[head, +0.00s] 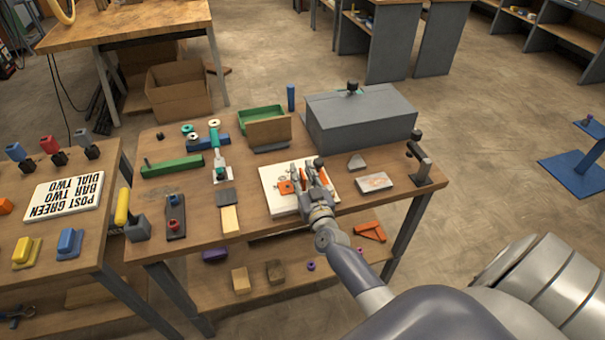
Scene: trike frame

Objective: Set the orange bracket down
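My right gripper (304,170) reaches in from the lower right and is over the white board (270,177) on the workbench. Orange (287,187) shows on the board just left of its fingers, with smaller orange patches between and right of them. The fingers cover part of this, so I cannot tell whether it is a held part, a lying part or a marking. A separate orange triangular bracket (370,231) lies below the bench's front edge, on the lower shelf. My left gripper is not in view.
A large grey box (360,118) stands behind the board. A green tray (262,118) and a brown upright panel (268,131) are at the back. A grey-white block (374,182) and a dark clamp-like stand (419,160) are to the right. A wooden block (229,219) lies left.

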